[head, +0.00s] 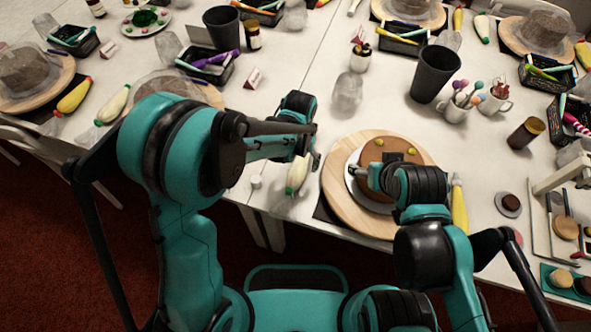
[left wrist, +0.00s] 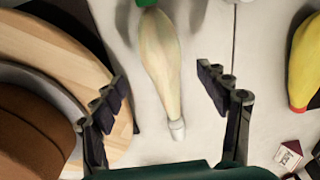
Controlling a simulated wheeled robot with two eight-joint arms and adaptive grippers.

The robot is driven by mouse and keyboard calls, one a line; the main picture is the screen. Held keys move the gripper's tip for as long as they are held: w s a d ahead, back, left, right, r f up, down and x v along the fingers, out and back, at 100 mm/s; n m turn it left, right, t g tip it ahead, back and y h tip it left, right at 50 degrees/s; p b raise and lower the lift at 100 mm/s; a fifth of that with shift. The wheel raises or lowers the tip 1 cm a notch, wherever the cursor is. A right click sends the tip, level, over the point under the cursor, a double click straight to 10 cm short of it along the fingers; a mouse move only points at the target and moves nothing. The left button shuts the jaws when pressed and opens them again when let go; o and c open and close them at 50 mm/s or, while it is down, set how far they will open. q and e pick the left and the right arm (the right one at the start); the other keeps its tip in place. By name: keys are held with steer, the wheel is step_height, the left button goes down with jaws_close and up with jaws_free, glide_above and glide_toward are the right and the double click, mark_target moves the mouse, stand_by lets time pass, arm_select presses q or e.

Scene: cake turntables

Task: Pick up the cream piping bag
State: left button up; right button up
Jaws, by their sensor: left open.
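The cream piping bag (head: 298,176) lies on the white table just left of the round wooden turntable (head: 336,190). In the left wrist view the cream bag (left wrist: 161,62) lies lengthwise, with its silver tip toward me and a green cap at its far end. My left gripper (head: 313,150) is above the bag in the head view. In the left wrist view its open fingers (left wrist: 165,95) stand on either side of the bag, not touching it. My right gripper (head: 368,178) is over the cake on the turntable; its fingers are too small and hidden to judge.
The turntable (left wrist: 122,138) with the brown cake (left wrist: 22,130) is close to the left gripper's finger. A yellow piping bag (left wrist: 306,68) lies on the other side. A clear jar (head: 348,92), a black cup (head: 434,73) and a mug (head: 455,108) stand farther back.

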mark_target(298, 167)
arm_select(q)
steer(key=f, duration=0.1)
steer(key=f+b, duration=0.1)
steer(key=f, duration=0.1)
steer(key=f+b, duration=0.1)
steer(key=f, duration=0.1)
steer(key=shift+w+a+f, duration=0.1)
steer(key=shift+w+f, duration=0.05)
steer(key=shift+w, duration=0.1)
steer(key=c, duration=0.8)
